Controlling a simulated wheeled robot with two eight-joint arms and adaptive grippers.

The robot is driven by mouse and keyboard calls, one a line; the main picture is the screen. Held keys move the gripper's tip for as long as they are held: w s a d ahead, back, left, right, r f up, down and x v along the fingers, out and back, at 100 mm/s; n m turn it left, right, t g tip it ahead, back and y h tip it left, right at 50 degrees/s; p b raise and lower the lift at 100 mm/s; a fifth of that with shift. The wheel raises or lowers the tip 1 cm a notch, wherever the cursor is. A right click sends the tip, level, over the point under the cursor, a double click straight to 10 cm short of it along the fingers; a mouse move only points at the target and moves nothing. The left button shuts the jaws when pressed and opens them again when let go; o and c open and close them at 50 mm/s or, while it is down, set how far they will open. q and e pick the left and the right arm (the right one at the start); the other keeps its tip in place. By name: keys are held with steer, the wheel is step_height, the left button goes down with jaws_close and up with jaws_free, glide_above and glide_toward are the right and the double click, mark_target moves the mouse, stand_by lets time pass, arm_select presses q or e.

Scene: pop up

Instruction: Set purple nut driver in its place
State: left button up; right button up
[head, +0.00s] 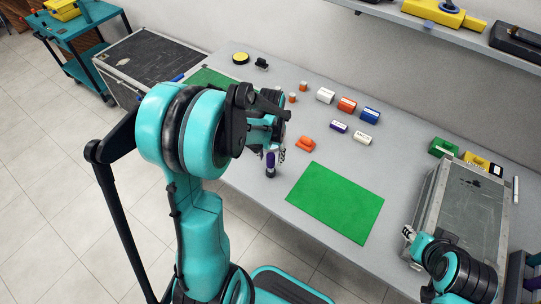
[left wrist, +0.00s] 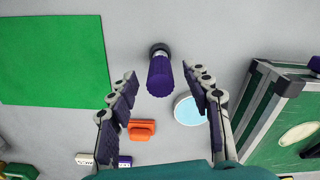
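The purple nut driver (head: 270,163) stands about upright on the grey table, left of the green mat (head: 335,202). In the left wrist view, the purple handle (left wrist: 160,76) shows between my left fingertips, with its dark end beyond. My left gripper (head: 271,143) is open around the driver, with a gap on both sides. It also shows in the left wrist view (left wrist: 158,72). A small purple block with a white label (head: 338,126) lies further back on the table. My right gripper (head: 409,235) is by the grey case; its finger opening is unclear.
White, orange and blue labelled blocks (head: 346,104) and an orange piece (head: 306,144) lie behind the mat. A grey case (head: 461,213) stands at the right. A pale blue disc (left wrist: 190,110) lies near the driver. A shelf (head: 440,35) overhangs the back.

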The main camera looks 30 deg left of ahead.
arm_select(q)
steer(key=shift+r, duration=0.1)
step_height(320, 180, up, 12)
stand_by(0.5)
stand_by(0.4)
steer(key=s+d+r+m+t, duration=0.1)
steer(key=s+d+m+t, duration=0.1)
steer(key=s+d+t, duration=0.5)
steer(key=s+d, duration=0.3)
steer(key=s, duration=0.1)
steer(key=shift+d+r, duration=0.15)
steer(key=shift+d, duration=0.15)
stand_by(0.4)
